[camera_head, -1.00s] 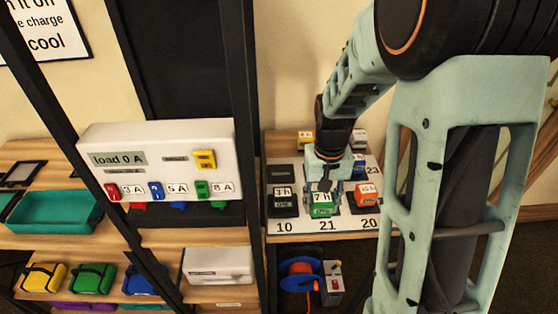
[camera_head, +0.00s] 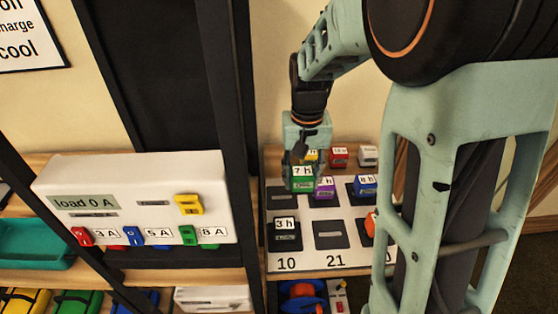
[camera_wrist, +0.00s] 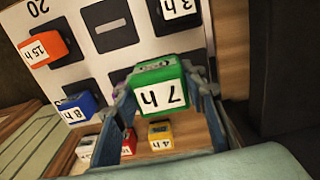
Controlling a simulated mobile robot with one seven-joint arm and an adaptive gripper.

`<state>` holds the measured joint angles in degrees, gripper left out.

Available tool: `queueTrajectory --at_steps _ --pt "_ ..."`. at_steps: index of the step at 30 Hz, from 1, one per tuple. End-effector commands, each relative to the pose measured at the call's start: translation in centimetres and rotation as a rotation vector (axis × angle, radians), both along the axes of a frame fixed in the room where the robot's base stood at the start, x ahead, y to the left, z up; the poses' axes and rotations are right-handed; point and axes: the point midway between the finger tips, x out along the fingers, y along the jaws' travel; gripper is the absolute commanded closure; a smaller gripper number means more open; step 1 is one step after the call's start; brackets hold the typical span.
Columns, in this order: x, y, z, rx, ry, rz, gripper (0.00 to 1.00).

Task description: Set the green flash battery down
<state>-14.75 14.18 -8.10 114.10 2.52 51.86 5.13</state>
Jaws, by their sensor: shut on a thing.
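The green flash battery (camera_head: 302,184), labelled 7 h, is held upright in my gripper (camera_head: 303,158). In the wrist view my gripper (camera_wrist: 165,88) is shut on its sides, and the green battery (camera_wrist: 160,70) hangs above the pad board. In the head view it appears above the back-left part of the numbered board (camera_head: 305,262), left of a purple battery (camera_head: 323,188). It covers part of the dark pad (camera_head: 276,196) there. The front middle pad (camera_head: 330,235) above 21 is empty.
A black 3 h battery (camera_head: 284,235) stands front left; an orange one (camera_head: 370,224) and a blue 8 h one (camera_head: 366,185) are at right. Yellow (camera_wrist: 160,135), red (camera_head: 339,157) and white (camera_head: 368,155) batteries stand behind. A dark post (camera_head: 238,130) rises left of the board.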

Motion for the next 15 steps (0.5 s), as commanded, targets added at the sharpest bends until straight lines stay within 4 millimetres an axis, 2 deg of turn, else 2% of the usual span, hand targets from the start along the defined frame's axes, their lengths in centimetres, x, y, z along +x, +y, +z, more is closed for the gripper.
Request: queueTrajectory --at_steps 3,6,12,15 --pt "1.8 1.6 -1.0 -0.001 0.002 0.002 1.0" --pt "2.9 2.4 -2.8 -0.001 0.004 0.003 1.0" --pt "4.6 3.8 -5.4 0.0 0.001 0.0 1.0" --pt "5.1 4.1 -6.0 0.0 0.0 0.0 1.0"
